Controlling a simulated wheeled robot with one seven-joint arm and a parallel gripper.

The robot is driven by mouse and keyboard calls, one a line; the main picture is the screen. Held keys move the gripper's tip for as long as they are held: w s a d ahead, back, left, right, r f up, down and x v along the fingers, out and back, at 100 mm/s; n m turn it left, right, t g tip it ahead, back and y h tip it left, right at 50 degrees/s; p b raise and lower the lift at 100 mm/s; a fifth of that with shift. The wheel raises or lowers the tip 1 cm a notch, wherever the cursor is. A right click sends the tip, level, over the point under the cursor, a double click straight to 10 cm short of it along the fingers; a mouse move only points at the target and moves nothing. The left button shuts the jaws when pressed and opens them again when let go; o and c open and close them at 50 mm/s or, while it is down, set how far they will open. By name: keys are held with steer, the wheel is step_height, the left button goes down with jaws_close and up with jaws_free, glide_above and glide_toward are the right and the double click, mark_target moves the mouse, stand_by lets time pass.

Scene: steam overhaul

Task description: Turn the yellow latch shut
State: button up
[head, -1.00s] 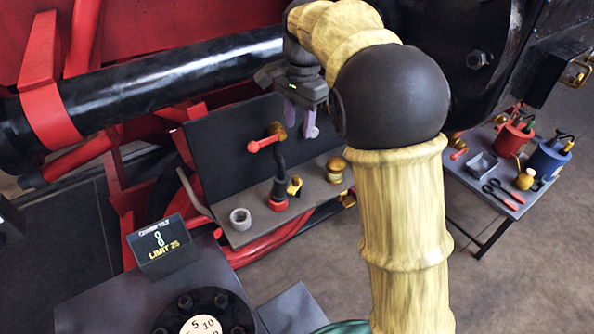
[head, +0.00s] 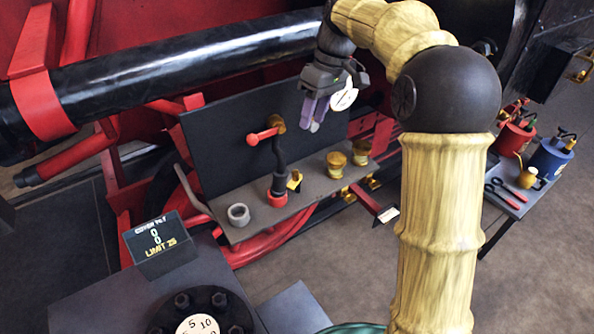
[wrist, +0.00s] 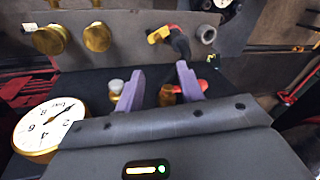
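The small yellow latch (head: 295,180) is beside the red-collared lower end of a black hose (head: 279,165) on the grey shelf. In the wrist view the yellow latch (wrist: 159,35) shows near the top, beside the hose. Its exact position, open or shut, is too small to tell. My gripper (head: 313,116) hangs above the shelf, up and to the right of the latch, apart from it. In the wrist view its two purple fingers (wrist: 158,84) stand apart with nothing held between them.
Two brass knobs (head: 347,163) stand on the shelf (head: 255,222) right of the latch, and a grey ring (head: 238,214) left of it. A red-handled brass valve (head: 265,135) sits on the dark back panel. A white-faced gauge (wrist: 48,125) is close to my gripper.

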mark_target(297, 172)
steer(key=d+n, duration=0.1)
steer(key=n, duration=0.3)
steer(key=d+n+y+b, duration=0.1)
steer(key=n, duration=0.2)
steer(key=d+r+n, duration=0.1)
steer(key=n, duration=0.3)
steer(key=shift+w+n+y, duration=0.2)
steer(key=shift+n+y, duration=0.1)
steer(key=shift+a+f, duration=0.1)
steer(key=p+x, duration=0.3)
steer(key=x, duration=1.4)
steer(key=shift+s+f+p, duration=0.15)
steer(key=shift+s+p, duration=0.05)
steer(key=shift+p, duration=0.15)
